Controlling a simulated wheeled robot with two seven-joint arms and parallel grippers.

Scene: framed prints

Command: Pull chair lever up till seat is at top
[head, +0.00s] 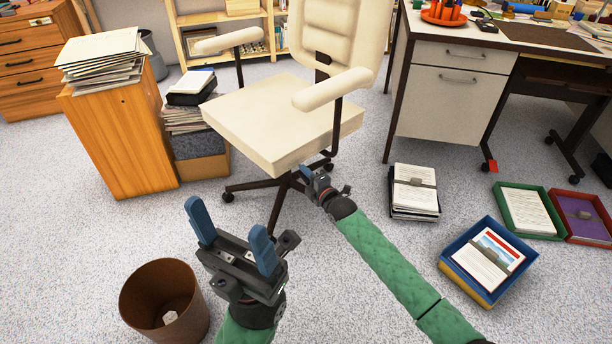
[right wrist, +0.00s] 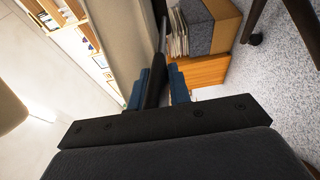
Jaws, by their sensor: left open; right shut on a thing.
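A cream office chair (head: 262,118) with armrests and a dark star base stands at top centre. My right gripper (head: 309,174) is under the front right edge of its seat. In the right wrist view, the blue fingers are closed around a dark bar, the chair lever (right wrist: 154,88), beside the seat's cream underside or side (right wrist: 118,35). In the head view the lever is hidden by the gripper and seat. My left gripper (head: 230,226) is open and empty above the floor, in front of the chair and apart from it.
A brown waste bin (head: 140,300) stands at lower left. A wooden cabinet (head: 125,135) and stacked papers are left of the chair. A desk (head: 445,105) stands at right. Paper trays, including a blue one (head: 462,262), lie on the floor at right.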

